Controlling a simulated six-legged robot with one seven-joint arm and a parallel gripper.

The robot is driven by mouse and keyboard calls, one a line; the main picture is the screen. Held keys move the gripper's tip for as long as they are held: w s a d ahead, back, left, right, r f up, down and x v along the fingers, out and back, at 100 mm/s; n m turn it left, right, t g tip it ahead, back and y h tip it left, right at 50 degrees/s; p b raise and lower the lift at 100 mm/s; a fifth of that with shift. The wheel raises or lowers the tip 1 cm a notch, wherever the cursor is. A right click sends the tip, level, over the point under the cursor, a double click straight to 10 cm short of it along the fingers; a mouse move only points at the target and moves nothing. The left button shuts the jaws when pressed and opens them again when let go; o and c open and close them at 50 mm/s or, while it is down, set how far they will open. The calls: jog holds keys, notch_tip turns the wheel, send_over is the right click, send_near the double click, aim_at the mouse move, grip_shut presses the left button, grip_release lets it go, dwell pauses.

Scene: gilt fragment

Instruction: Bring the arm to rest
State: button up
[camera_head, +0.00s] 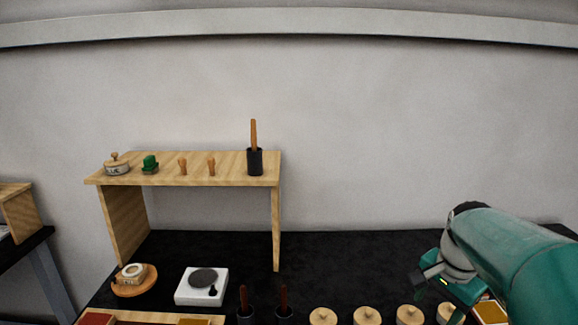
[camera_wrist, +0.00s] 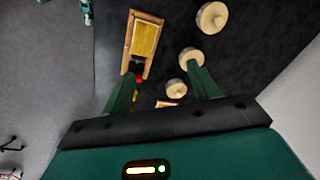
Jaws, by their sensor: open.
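My teal arm enters the head view from the lower right and reaches over the black table. My gripper (camera_head: 432,286) is partly hidden there beside the wrist, low above the table's right part. In the wrist view my gripper (camera_wrist: 161,70) shows two dark green fingers spread wide apart. Nothing is held between them. Round wooden-lidded jars (camera_wrist: 192,57) and a small wooden tray with yellow contents (camera_wrist: 145,40) lie beyond the fingers. A small red thing (camera_wrist: 139,79) shows near the left finger. Whether the fingers touch anything is not clear.
A wooden shelf (camera_head: 215,180) carries a lidded pot, a green item, two small wooden pieces and a black holder (camera_head: 254,162). A white scale (camera_head: 202,287) and a round wooden board (camera_head: 133,288) stand at left. Several round lids (camera_head: 367,315) line the front. The table's middle is clear.

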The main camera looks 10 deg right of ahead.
jog(key=s+a+n+t, duration=0.2)
jog(key=a+n, duration=0.5)
jog(key=a, duration=0.4)
jog(key=s+a+r+n+t, duration=0.1)
jog(key=s+a+n, duration=0.3)
jog(key=a+n, duration=0.3)
jog(key=a, duration=0.5)
jog(key=shift+a+t, duration=0.15)
jog(key=shift+t, duration=0.25)
jog(key=shift+s, duration=0.1)
